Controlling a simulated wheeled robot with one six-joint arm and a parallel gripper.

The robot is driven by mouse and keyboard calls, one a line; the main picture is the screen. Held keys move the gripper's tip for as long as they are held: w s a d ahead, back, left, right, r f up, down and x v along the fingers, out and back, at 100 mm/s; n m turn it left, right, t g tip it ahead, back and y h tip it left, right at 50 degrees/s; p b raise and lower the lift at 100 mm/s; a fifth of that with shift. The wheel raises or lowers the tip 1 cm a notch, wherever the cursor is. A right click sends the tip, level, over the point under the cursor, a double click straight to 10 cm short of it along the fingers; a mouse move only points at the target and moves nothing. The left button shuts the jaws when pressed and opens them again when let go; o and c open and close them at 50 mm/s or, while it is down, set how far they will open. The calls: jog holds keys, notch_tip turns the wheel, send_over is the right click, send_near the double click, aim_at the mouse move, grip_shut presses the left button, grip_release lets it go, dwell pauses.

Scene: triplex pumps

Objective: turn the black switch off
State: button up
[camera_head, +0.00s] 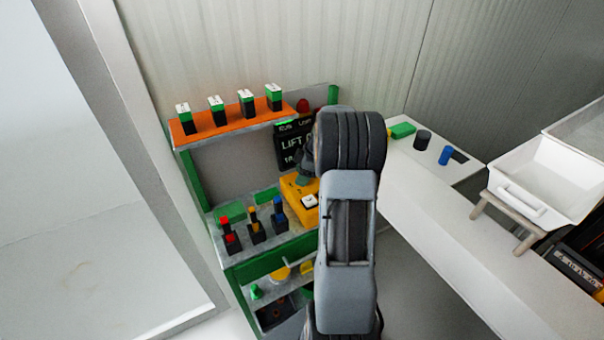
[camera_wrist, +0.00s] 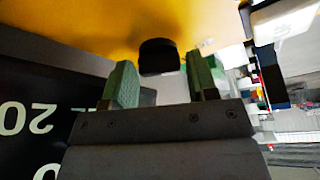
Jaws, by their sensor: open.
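The black switch (camera_wrist: 158,55) is a dark rounded knob on the yellow box (camera_wrist: 60,18) in the wrist view. My gripper (camera_wrist: 160,75) is open, with one green finger to each side of the switch in the picture. Nothing shows held between the fingers, and I cannot tell whether they touch the switch. My arm covers the box's right part there, and I cannot make out the black switch.
A black sign (camera_head: 289,146) with white letters stands close behind the gripper. Small black boxes with coloured tops (camera_head: 231,242) stand left of the yellow box. An orange shelf (camera_head: 240,119) is above. A white table (camera_head: 440,215) is to the right.

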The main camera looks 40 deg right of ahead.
jog(key=shift+c, duration=0.5)
jog(key=c, duration=0.5)
jog(key=shift+c, duration=0.2)
jog(key=shift+f+b, duration=0.1)
jog(key=shift+b, duration=0.3)
jog(key=shift+f+m+t+b, duration=0.15)
jog(key=shift+m+t+b, duration=0.15)
jog(key=shift+m+b, duration=0.5)
jog(key=m+b, duration=0.2)
jog(key=m+h+b, duration=0.1)
jog(key=m+b, duration=0.1)
jog(key=shift+a+t+h, duration=0.1)
jog(key=shift+t+h, duration=0.2)
jog(key=shift+t, duration=0.1)
jog(key=m, duration=0.1)
jog(key=m+h+b, duration=0.1)
jog(key=m, duration=0.1)
jog(key=shift+r+m, duration=0.25)
jog(key=shift+m, duration=0.05)
jog(key=shift+a+m+h, duration=0.1)
jog(key=shift+m+h, duration=0.5)
jog(key=shift+m, duration=0.9)
